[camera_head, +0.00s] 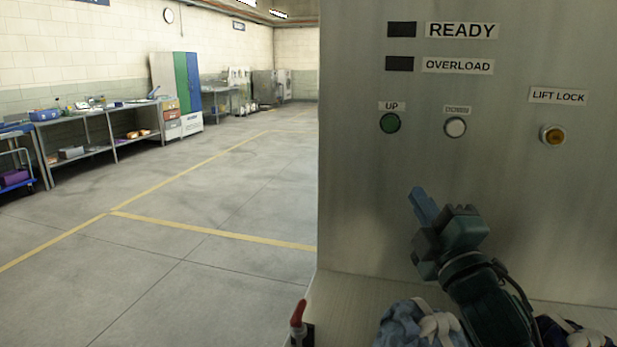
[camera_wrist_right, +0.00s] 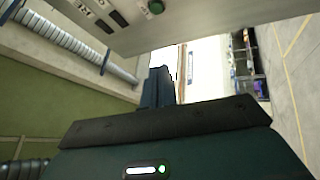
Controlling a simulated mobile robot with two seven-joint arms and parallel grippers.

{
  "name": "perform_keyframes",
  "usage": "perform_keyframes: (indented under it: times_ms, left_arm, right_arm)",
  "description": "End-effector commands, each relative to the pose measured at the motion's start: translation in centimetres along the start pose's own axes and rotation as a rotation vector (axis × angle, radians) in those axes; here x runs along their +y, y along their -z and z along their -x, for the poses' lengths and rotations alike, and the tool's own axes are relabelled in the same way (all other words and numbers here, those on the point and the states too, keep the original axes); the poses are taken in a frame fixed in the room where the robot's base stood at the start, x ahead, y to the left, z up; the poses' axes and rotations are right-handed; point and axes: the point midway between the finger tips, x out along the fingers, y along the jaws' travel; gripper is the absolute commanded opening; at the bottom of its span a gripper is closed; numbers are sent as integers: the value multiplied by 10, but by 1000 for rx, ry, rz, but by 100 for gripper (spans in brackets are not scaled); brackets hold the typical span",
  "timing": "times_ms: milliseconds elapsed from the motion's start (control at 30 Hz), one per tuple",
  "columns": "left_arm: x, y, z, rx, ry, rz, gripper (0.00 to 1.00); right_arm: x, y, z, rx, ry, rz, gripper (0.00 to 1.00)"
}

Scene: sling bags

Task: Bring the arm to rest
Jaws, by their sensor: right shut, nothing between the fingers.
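My right gripper (camera_head: 424,205) is shut and empty. It is in front of the metal control panel (camera_head: 360,200), below the green UP button (camera_head: 390,123) and the white button (camera_head: 455,127), apart from both. In the right wrist view its closed fingers (camera_wrist_right: 158,88) point up the picture, with nothing between them. The panel (camera_wrist_right: 200,20) and a green button (camera_wrist_right: 156,7) show at the top of that view. My left gripper is not in view.
An amber LIFT LOCK button (camera_head: 552,135) is at the panel's right. A red-handled lever (camera_head: 298,315) stands at the lower left of the panel. A blue and white patterned bag (camera_head: 410,325) lies below my right arm. Open floor (camera_head: 200,270) is at left, with benches (camera_head: 90,140) along the wall.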

Motion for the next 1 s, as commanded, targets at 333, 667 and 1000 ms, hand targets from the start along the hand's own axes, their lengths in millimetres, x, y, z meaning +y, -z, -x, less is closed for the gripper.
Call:
perform_keyframes:
  times_ms: [333,667,1000]
  left_arm:
    - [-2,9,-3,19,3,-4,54]
    - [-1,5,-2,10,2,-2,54]
    - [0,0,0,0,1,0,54]
  right_arm:
    - [-158,-37,131,-434,524,-552,0]
    - [-234,-33,298,-963,897,-916,0]
    - [-242,-13,412,-1360,1083,-1054,0]
